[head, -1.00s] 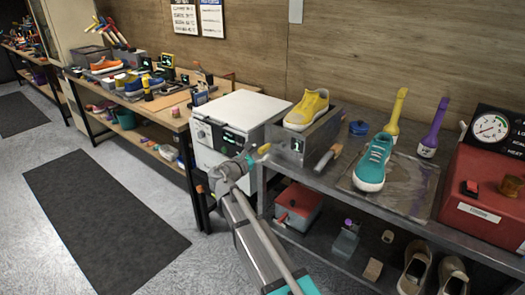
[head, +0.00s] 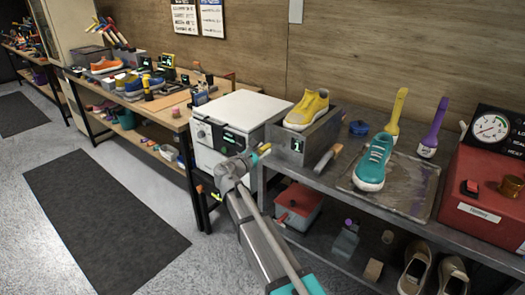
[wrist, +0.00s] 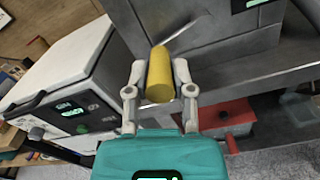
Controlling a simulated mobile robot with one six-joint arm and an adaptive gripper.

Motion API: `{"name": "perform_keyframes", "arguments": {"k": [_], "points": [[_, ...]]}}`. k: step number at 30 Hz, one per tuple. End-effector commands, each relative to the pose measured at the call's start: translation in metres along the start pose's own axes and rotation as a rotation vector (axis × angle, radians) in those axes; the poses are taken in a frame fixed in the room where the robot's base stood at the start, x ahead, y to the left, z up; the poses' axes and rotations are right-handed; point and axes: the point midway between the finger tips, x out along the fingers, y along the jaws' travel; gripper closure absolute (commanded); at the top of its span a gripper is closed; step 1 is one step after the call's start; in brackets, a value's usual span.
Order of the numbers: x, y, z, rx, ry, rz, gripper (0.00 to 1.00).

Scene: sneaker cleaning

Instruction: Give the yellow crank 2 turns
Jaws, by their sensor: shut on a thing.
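The yellow crank (wrist: 160,78) shows in the wrist view as a short yellow cylinder between the two fingertips of my gripper (wrist: 160,68). My gripper is shut on this handle, with one finger on each side. A thin grey rod shows just beyond the handle. In the head view my gripper (head: 258,156) is at the left end of a grey metal box (head: 318,138), and most of the crank is hidden by it. The box has a small display (head: 297,145) with a green figure that looks like 1. A yellow sneaker (head: 307,110) sits on the box.
A white machine (head: 238,112) stands close on the left of my gripper. The grey bench (head: 330,178) runs to the right, with a teal sneaker (head: 374,162) on it. A red container (head: 299,205) sits on the shelf below. The floor at left is clear around a dark mat.

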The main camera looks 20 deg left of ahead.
Motion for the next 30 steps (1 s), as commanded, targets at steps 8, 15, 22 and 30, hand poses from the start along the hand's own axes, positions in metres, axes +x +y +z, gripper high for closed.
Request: {"name": "perform_keyframes", "arguments": {"k": [8,15,22,30], "points": [[0.000,0.001,0.001,0.010,0.000,0.000,1.00],[0.000,0.003,0.004,0.073,0.000,0.000,1.00],[0.000,0.006,0.011,0.213,0.000,0.001,1.00],[0.000,0.009,0.024,0.450,0.000,0.001,1.00]]}}
